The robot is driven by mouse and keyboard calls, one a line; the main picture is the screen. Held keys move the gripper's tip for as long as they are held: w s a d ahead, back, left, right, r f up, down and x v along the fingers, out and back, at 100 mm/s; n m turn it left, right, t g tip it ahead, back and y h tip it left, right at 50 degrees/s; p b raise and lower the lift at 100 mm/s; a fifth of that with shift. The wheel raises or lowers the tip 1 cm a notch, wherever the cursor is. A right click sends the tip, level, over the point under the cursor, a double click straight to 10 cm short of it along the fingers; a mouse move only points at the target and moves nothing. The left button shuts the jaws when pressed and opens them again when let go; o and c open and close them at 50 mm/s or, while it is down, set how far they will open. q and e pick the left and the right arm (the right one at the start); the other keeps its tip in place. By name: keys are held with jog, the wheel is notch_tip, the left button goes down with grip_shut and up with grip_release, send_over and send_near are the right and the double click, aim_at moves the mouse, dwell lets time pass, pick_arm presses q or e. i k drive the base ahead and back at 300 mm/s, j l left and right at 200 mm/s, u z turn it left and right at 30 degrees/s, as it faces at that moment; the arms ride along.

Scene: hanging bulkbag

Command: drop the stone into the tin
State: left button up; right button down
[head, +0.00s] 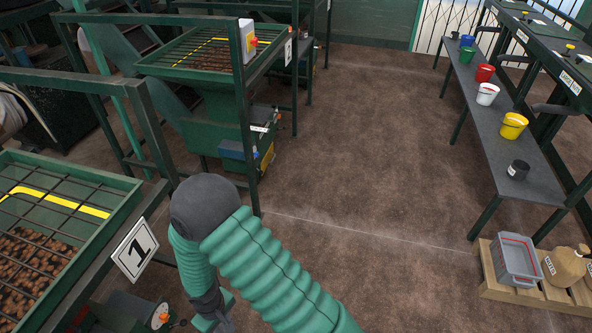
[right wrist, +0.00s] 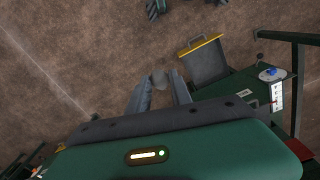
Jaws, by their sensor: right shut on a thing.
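A small round grey stone (right wrist: 160,77) sits between the fingertips of my right gripper (right wrist: 160,84) in the right wrist view. The gripper is shut on it, above brown floor. In the head view a green arm of mine bends down at lower left, and its far end is near the bottom edge; the stone cannot be made out there. A small dark tin (head: 518,169) with a pale label stands on the near end of the grey bench at right, far from that arm. My left gripper is not in view.
Several buckets, including a yellow one (head: 513,125) and a white one (head: 487,94), line the bench (head: 480,120). A pallet (head: 530,292) holds a grey crate (head: 515,262) and a sack (head: 565,265). Green-framed machines stand at left, one with a "1" sign (head: 134,249). The middle floor is clear.

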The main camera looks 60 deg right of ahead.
aim_at(512, 175)
jog(key=l+z, duration=0.4)
jog(key=i+l+z, duration=0.1)
jog(key=l+z, duration=0.35)
jog(key=i+l+z, duration=0.15)
jog(key=z, duration=0.25)
jog(key=i+l+z, duration=0.2)
jog(key=l+z, duration=0.25)
jog(key=i+l+z, duration=0.2)
jog(key=z, duration=0.2)
jog(key=i+l+z, duration=0.25)
jog(key=i, duration=0.25)
jog(key=i+l+z, duration=0.25)
jog(key=i, duration=0.25)
jog(key=i+l+z, duration=0.1)
jog(key=i+z, duration=0.15)
jog(key=i, duration=0.25)
jog(key=i+z, duration=0.2)
jog(key=i, duration=0.3)
jog(key=i+j+z, duration=0.1)
jog(key=i+z, duration=0.15)
jog(key=i, duration=0.25)
jog(key=i+j+z, duration=0.25)
jog(key=i, duration=0.25)
jog(key=i+j+z, duration=0.25)
jog(key=i, duration=0.25)
